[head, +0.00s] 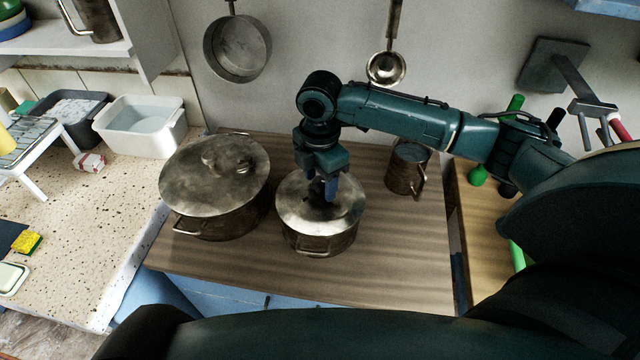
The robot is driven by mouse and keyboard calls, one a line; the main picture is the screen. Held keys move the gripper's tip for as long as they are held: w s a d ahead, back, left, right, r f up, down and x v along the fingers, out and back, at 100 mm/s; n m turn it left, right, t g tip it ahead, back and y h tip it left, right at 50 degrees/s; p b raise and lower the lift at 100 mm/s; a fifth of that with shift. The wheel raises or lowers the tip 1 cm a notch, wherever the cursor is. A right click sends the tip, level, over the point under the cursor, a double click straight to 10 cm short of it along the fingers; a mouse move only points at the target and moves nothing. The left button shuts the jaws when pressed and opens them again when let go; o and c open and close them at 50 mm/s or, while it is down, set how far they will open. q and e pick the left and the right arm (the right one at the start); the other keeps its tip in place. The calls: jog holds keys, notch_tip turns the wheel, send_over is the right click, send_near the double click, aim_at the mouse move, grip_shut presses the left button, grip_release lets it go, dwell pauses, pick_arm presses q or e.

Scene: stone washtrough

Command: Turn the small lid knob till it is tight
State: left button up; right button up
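A small metal pot (318,243) with a lid (290,208) stands on the wooden worktop (390,260). My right gripper (324,196) points down over the middle of this lid, with its fingertips at the place of the knob. The fingers hide most of the knob, so I cannot tell whether they are closed on it. The lid sits on the pot and looks level. My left gripper is not in view.
A larger lidded pot (215,190) stands close on the left. A metal mug (406,170) stands behind on the right. A pan (238,48) and a ladle (386,68) hang on the wall. The worktop's front right is clear.

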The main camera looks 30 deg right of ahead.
dwell(0.4)
jog(key=n, duration=0.8)
jog(key=shift+n, duration=0.3)
jog(key=n, duration=0.7)
jog(key=shift+n, duration=0.3)
jog(key=shift+c, duration=0.4)
